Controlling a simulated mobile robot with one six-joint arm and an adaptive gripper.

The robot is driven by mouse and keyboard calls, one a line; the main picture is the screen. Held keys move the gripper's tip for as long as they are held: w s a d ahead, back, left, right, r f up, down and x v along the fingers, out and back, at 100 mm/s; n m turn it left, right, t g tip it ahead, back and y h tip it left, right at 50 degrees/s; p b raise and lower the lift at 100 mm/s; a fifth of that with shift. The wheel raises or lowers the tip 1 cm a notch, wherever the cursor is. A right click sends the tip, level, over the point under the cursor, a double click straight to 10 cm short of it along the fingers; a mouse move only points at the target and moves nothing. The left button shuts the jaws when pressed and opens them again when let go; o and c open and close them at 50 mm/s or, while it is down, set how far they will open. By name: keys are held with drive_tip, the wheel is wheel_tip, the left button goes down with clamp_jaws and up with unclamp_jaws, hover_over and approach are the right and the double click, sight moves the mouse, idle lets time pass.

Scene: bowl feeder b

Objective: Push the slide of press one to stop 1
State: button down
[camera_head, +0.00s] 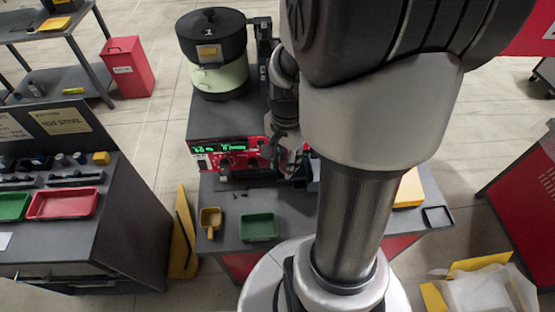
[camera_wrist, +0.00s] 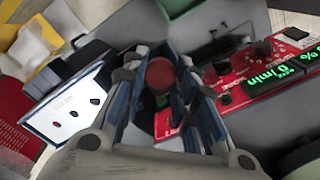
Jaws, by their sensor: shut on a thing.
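My gripper (camera_head: 290,150) is at the front right of the bowl feeder marked 1 (camera_head: 213,62), beside its red control panel (camera_head: 228,156). In the wrist view, my gripper (camera_wrist: 158,76) has its fingers around a round red knob (camera_wrist: 160,70), shut on it. I cannot tell for sure whether this knob belongs to the slide of press one. The knob's lower part and what it sits on are mostly hidden by the fingers. A white plate with several dark dots (camera_wrist: 68,106) is left of the fingers. No stop marking is readable.
The panel's green display (camera_wrist: 280,82) is close on the right. A yellow scoop (camera_head: 210,220) and a green tray (camera_head: 258,227) lie on the bench front. A black open frame (camera_head: 437,217) lies at its right end. My arm hides the bench middle.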

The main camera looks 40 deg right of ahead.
drive_tip(key=c, duration=1.2)
unclamp_jaws()
drive_tip(key=shift+c, duration=0.2)
wheel_tip(320, 180, up, 12)
